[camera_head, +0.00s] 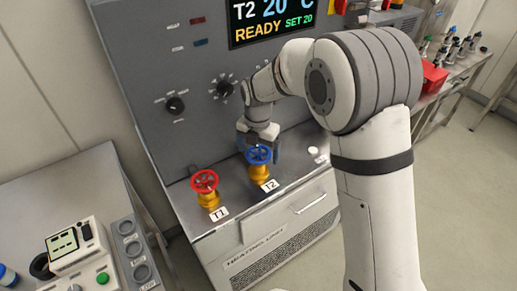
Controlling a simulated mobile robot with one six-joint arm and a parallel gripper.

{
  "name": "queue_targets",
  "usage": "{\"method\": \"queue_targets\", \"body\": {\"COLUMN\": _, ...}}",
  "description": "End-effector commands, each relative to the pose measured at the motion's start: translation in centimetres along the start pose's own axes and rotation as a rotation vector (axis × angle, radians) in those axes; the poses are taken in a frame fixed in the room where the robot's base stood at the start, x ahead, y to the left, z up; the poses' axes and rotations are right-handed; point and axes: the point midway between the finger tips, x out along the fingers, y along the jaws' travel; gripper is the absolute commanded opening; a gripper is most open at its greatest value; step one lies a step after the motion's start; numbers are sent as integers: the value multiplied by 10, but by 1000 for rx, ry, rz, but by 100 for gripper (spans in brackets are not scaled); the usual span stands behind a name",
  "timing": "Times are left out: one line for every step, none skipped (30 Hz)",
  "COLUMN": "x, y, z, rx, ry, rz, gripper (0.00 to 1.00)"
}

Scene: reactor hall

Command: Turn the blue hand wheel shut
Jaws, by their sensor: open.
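The blue hand wheel (258,155) sits on a brass valve (260,172) on the grey ledge of the heating unit, behind a label reading T2. My gripper (260,146) points down at the blue wheel from above and behind, with its fingers close to the rim. The gripper is open; whether a finger touches the wheel I cannot tell. My arm comes in from the right. The far side of the wheel is partly hidden by its own rim and the gripper.
A red hand wheel (205,181) on a second brass valve, labelled T1, stands close on the left. The panel behind has black knobs (175,105) and a display (270,20) reading T2 20 °C, READY, SET 20. A small white object (313,150) lies right on the ledge.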

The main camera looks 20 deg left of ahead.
Motion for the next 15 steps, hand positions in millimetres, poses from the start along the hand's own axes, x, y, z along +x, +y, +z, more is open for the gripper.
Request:
{"method": "queue_targets", "body": {"x": 0, "y": 0, "z": 0, "rx": 0, "ry": 0, "rz": 0, "gripper": 94}}
{"method": "queue_targets", "body": {"x": 0, "y": 0, "z": 0, "rx": 1, "ry": 0, "rz": 0, "gripper": 94}}
{"method": "queue_targets", "body": {"x": 0, "y": 0, "z": 0, "rx": 1, "ry": 0, "rz": 0, "gripper": 91}}
{"method": "queue_targets", "body": {"x": 0, "y": 0, "z": 0, "rx": 1, "ry": 0, "rz": 0, "gripper": 88}}
{"method": "queue_targets", "body": {"x": 0, "y": 0, "z": 0, "rx": 1, "ry": 0, "rz": 0, "gripper": 86}}
{"method": "queue_targets", "body": {"x": 0, "y": 0, "z": 0, "rx": 1, "ry": 0, "rz": 0, "gripper": 83}}
{"method": "queue_targets", "body": {"x": 0, "y": 0, "z": 0, "rx": 1, "ry": 0, "rz": 0, "gripper": 80}}
{"method": "queue_targets", "body": {"x": 0, "y": 0, "z": 0, "rx": 1, "ry": 0, "rz": 0, "gripper": 78}}
{"method": "queue_targets", "body": {"x": 0, "y": 0, "z": 0, "rx": 1, "ry": 0, "rz": 0, "gripper": 74}}
{"method": "queue_targets", "body": {"x": 0, "y": 0, "z": 0, "rx": 1, "ry": 0, "rz": 0, "gripper": 72}}
{"method": "queue_targets", "body": {"x": 0, "y": 0, "z": 0, "rx": 1, "ry": 0, "rz": 0, "gripper": 69}}
{"method": "queue_targets", "body": {"x": 0, "y": 0, "z": 0, "rx": 1, "ry": 0, "rz": 0, "gripper": 66}}
{"method": "queue_targets", "body": {"x": 0, "y": 0, "z": 0, "rx": 1, "ry": 0, "rz": 0, "gripper": 64}}
{"method": "queue_targets", "body": {"x": 0, "y": 0, "z": 0, "rx": 1, "ry": 0, "rz": 0, "gripper": 61}}
{"method": "queue_targets", "body": {"x": 0, "y": 0, "z": 0, "rx": 1, "ry": 0, "rz": 0, "gripper": 58}}
